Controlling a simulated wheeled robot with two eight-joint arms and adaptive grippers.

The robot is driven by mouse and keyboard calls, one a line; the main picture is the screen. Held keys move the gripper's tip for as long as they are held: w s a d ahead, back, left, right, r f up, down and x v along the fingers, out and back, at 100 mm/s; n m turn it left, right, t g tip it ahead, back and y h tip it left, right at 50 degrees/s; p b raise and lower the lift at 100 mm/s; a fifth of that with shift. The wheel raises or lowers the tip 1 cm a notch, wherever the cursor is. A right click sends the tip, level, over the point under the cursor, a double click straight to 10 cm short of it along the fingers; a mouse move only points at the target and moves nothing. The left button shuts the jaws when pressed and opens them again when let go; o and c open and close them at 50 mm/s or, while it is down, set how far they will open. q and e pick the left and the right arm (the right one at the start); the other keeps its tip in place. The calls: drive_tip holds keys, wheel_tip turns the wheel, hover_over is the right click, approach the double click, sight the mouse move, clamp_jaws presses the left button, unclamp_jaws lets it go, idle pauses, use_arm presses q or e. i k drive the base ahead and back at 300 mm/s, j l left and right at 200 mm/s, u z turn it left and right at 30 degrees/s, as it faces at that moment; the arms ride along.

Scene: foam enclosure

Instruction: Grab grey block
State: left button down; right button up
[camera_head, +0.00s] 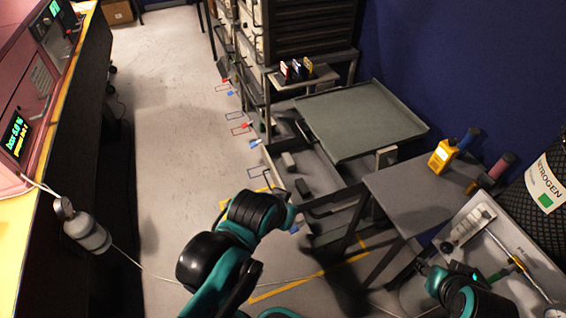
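Several small grey block-like shapes show in the camera_head view, and I cannot tell which one the task names. One grey block (288,160) and another grey block (302,187) are low in the frame of the cart. A lighter grey box shape (386,157) is at the front right corner of the cart's tray. My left arm, teal and black, rises from the bottom centre and bends to the right, short of the cart. Part of my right arm shows at the bottom right. Neither gripper's fingers can be made out.
The cart's flat green-grey tray (362,120) is empty. A dark grey table (415,193) beside it bears a yellow device (443,154). A black nitrogen cylinder (547,180) stands at the right. A long bench (85,90) runs along the left.

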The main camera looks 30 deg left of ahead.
sight(288, 162)
drive_tip(key=i+j+u, duration=0.2)
drive_tip(key=i+j, duration=0.15)
drive_tip(key=j, duration=0.25)
drive_tip(key=i+j+u, duration=0.2)
drive_tip(key=i+j, duration=0.25)
drive_tip(key=j, duration=0.15)
